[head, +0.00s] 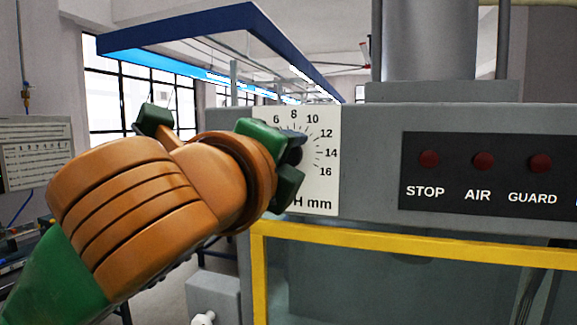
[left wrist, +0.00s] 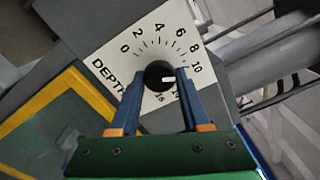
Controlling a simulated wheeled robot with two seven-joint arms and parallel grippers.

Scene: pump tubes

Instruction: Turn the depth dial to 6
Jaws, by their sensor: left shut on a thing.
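The depth dial is a black knob (left wrist: 157,75) on a white scale plate (left wrist: 112,50), marked from 0 to 16 and lettered DEPTH. My left gripper (left wrist: 162,76) is shut on the knob, one blue finger on each side. The knob's white mark points right in the left wrist view, around 10 to 12; the right finger covers some of the numbers there. In the head view the plate (head: 325,165) shows beside my left gripper (head: 293,157), which hides most of the knob and the low numbers. My right gripper is in neither view.
A dark panel with red STOP (head: 429,159), AIR (head: 484,160) and GUARD (head: 540,162) lamps or buttons is right of the dial. A yellow guard frame (head: 400,247) runs below. A grey cylinder (head: 430,40) stands above the housing.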

